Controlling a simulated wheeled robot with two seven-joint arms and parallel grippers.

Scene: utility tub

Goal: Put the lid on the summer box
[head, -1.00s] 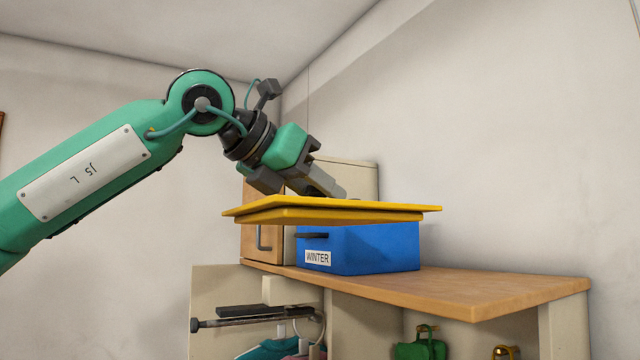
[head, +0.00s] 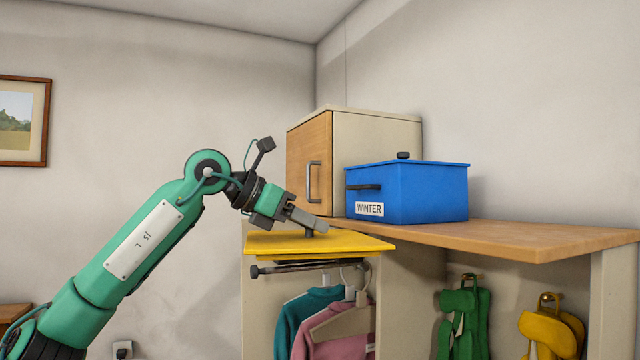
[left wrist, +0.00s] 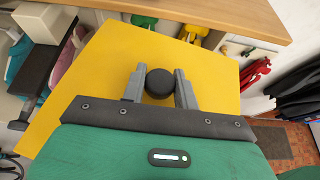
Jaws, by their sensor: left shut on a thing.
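My left gripper (head: 312,228) is shut on the dark knob of a flat yellow lid (head: 340,244). The lid is held roughly level in the air, in front of the wardrobe's left part and near shelf height. In the left wrist view the round black knob (left wrist: 160,83) sits between the two grey fingers, and the yellow lid (left wrist: 105,55) spreads out beneath. A blue box (head: 420,200) labelled WINTER stands on the wooden top with a blue lid on it. No box labelled summer is in view. My right gripper is not in view.
A cabinet with a wooden door (head: 310,165) stands behind the blue box. The wooden top (head: 530,238) is bare to the right. Below, clothes (head: 345,325) hang from a rail, and a green bag (head: 465,320) and a yellow bag (head: 553,325) hang on hooks.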

